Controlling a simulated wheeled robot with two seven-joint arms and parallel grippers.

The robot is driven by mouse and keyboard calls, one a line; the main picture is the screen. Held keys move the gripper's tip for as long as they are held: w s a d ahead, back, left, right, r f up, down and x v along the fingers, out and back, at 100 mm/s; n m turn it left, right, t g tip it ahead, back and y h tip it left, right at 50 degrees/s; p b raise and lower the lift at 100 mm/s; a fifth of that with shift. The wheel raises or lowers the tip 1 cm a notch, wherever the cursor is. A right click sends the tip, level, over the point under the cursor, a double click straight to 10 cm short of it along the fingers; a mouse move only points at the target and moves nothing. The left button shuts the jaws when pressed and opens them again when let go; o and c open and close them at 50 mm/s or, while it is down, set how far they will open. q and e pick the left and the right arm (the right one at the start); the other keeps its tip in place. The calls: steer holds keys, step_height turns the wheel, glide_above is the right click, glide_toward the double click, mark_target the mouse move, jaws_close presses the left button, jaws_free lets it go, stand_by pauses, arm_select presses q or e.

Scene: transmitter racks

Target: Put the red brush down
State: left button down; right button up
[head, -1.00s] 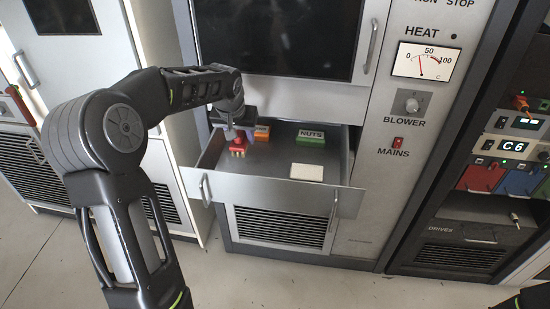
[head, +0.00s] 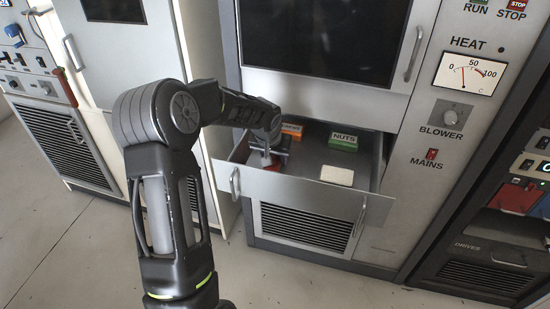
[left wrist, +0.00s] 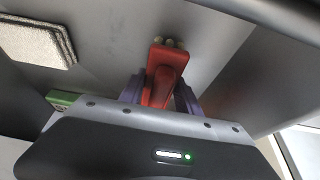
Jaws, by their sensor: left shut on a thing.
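The red brush (left wrist: 164,74) is between the two purple fingers of my left gripper (left wrist: 160,94) in the left wrist view. In the head view a little of its red shows at my left gripper (head: 271,160). That gripper is shut on the brush, inside the open drawer (head: 300,188), near its front left corner. The brush's pale tip points away from the gripper body. I cannot tell if the brush touches the drawer floor. My right gripper is not in view.
The drawer also holds a green NUTS box (head: 343,142), an orange box (head: 291,131) and a pale pad (head: 337,175), which also shows in the left wrist view (left wrist: 36,42). The drawer's middle floor is clear. Its front panel and side walls rise around the gripper.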

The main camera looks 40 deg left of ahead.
arm_select(q)
steer(key=shift+f, duration=0.3)
steer(key=shift+f, duration=0.2)
steer(key=c, duration=0.9)
jaws_free()
steer(key=shift+o, duration=0.2)
steer(key=shift+r, duration=0.1)
steer(key=shift+r, duration=0.2)
steer(key=v, duration=1.2)
steer(key=shift+b, duration=0.35)
steer(key=shift+d+f, duration=0.1)
steer(key=shift+f, duration=0.05)
